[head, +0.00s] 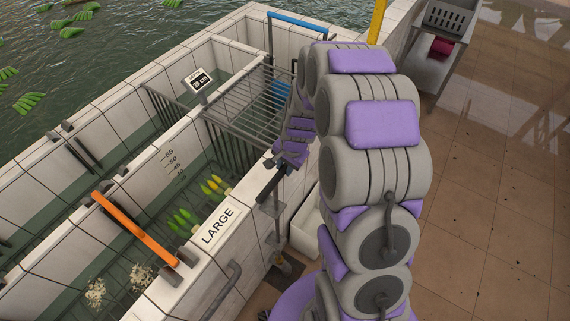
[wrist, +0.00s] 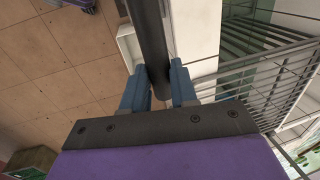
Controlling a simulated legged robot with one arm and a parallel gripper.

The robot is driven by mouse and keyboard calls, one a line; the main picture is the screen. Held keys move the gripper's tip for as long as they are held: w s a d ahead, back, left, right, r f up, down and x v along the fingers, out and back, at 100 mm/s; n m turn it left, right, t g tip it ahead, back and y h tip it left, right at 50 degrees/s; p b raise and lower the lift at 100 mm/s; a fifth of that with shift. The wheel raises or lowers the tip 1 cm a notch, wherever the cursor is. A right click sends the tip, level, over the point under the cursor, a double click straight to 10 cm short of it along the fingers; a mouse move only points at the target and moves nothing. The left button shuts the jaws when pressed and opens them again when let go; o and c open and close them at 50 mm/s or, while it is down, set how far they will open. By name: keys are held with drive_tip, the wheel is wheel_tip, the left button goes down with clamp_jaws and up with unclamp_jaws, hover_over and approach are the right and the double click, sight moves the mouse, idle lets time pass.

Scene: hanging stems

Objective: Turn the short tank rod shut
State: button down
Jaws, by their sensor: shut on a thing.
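The dark rod also shows in the head view (head: 267,188), slanting down to the left from the fingers beside the tank wall. Which tank the rod serves is not clear from a label on it. Its far end is partly hidden.
The near tank carries a LARGE sign (head: 218,226) and an orange bar (head: 135,229). A smaller sign (head: 198,79) stands on the divider behind. A metal rack (head: 248,105) is close to my gripper. A white bin (head: 304,228) stands below. Tiled floor (head: 490,190) is open at right.

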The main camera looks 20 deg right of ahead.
drive_tip(key=shift+s, duration=0.1)
drive_tip(key=c, duration=0.9)
unclamp_jaws()
wheel_tip(320, 180, up, 17)
drive_tip(key=s+d, duration=0.2)
drive_tip(key=shift+s, duration=0.2)
drive_tip(key=shift+s, duration=0.1)
drive_tip(key=s+a+f+n+g+b, duration=0.1)
drive_tip(key=s+a+n+b, duration=0.1)
drive_tip(key=s, duration=0.8)
drive_tip(key=s+a+f+n+g+h+b, duration=0.1)
drive_tip(key=s+n+b, duration=0.3)
drive_tip(key=s, duration=0.6)
drive_tip(key=s+a+f+n+g+b, duration=0.1)
drive_tip(key=s+a+f+n+b, duration=0.1)
drive_tip(key=s, duration=0.8)
drive_tip(key=shift+s+a+f+n+g+b, duration=0.3)
drive_tip(key=shift+f+n+b, duration=0.4)
drive_tip(key=shift+n, duration=0.5)
